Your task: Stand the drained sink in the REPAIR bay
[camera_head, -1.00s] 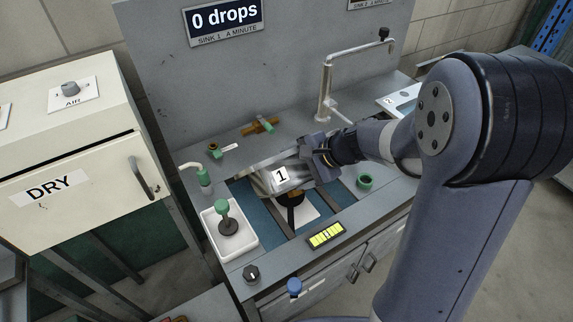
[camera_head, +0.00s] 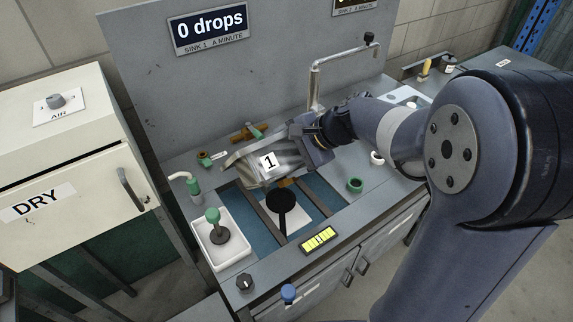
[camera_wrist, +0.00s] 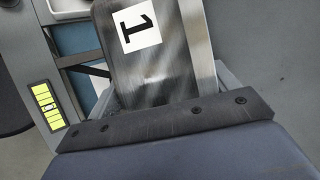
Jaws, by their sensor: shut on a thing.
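A metal sink (camera_head: 262,168) with a white "1" label is held above the bench opening. My gripper (camera_head: 308,142) is shut on the sink's right side. The sink looks tilted and clear of the frame below it. In the wrist view the sink's metal wall (camera_wrist: 150,75) fills the upper middle, past my gripper's wide dark jaw (camera_wrist: 165,122). The sign (camera_head: 208,28) behind reads "0 drops", sink 1, a minute. No bay marked REPAIR is in view.
The bench opening (camera_head: 317,212) has bars and a dark round piece (camera_head: 281,200) on a white sheet. A white tray (camera_head: 222,258) holds a green-handled plunger (camera_head: 213,222). A tall faucet (camera_head: 315,85) stands behind my gripper. A cabinet marked DRY (camera_head: 75,170) is at left.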

